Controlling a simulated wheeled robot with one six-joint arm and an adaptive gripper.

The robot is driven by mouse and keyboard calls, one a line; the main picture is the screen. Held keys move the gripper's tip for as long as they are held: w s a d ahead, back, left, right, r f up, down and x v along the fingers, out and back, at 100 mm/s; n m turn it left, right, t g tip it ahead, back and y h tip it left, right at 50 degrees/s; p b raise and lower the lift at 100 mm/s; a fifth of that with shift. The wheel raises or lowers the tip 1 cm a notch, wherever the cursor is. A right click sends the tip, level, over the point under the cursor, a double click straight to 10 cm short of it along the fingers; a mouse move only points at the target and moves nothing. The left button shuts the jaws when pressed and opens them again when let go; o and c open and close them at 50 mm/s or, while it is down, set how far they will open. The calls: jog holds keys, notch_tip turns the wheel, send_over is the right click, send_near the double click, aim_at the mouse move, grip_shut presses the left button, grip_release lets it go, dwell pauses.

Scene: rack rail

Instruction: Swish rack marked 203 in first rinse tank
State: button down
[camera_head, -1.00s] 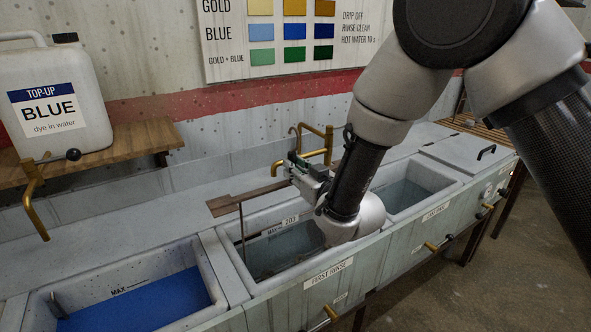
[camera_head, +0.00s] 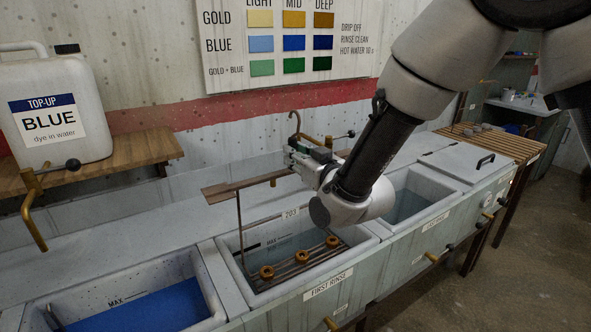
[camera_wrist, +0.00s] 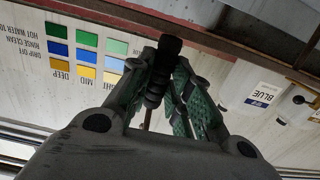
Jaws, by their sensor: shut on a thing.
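The rack marked 203 (camera_head: 290,213) hangs from my gripper (camera_head: 298,154) over the first rinse tank (camera_head: 330,282). Its brown top bar (camera_head: 236,185) runs left over the tank's back edge, and a thin upright rod goes down to a slatted base. Three brass-coloured rings sit on the base, in plain view at about the tank's rim, apparently clear of the water. In the wrist view my gripper's green-padded fingers (camera_wrist: 168,88) are shut on a dark ribbed grip (camera_wrist: 162,68) of the rack.
A blue dye tank (camera_head: 150,308) lies to the left, and another rinse tank (camera_head: 418,195) to the right. A brass tap (camera_head: 35,212) stands at the left. A white BLUE jug (camera_head: 50,110) sits on a wooden shelf. A slatted wooden rack (camera_head: 490,143) is at the far right.

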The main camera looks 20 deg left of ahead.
jog(key=r, duration=1.1)
jog(key=shift+s+d, duration=0.35)
jog(key=shift+d, duration=0.05)
